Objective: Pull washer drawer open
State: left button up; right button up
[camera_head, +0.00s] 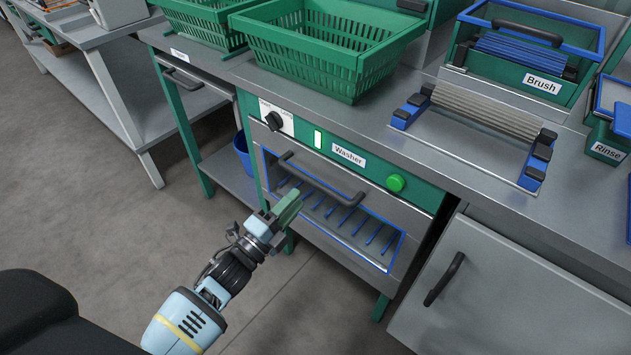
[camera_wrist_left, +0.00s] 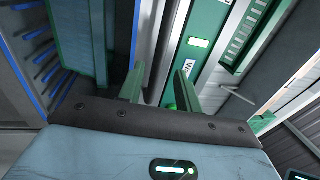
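The washer drawer (camera_head: 396,262) is a grey front with a blue-edged window showing blue bars, under a green panel marked Washer. It looks shut. Its dark bar handle (camera_head: 320,180) runs along the upper part. My left gripper (camera_head: 292,203) is in front of the drawer's left part, a little below the handle in the head view. In the left wrist view my two green fingers (camera_wrist_left: 160,88) are apart, with nothing seen held between them. My right gripper is not in view.
A green crate (camera_head: 357,72) stands on the counter above. A grey cabinet door (camera_head: 510,285) is to the right. Open floor lies to the left.

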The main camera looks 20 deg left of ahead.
aim_at(313, 180)
pick_arm(q)
jog(key=x, duration=0.7)
jog(key=shift+w, duration=0.2)
jog(key=shift+c, duration=0.2)
grip_shut()
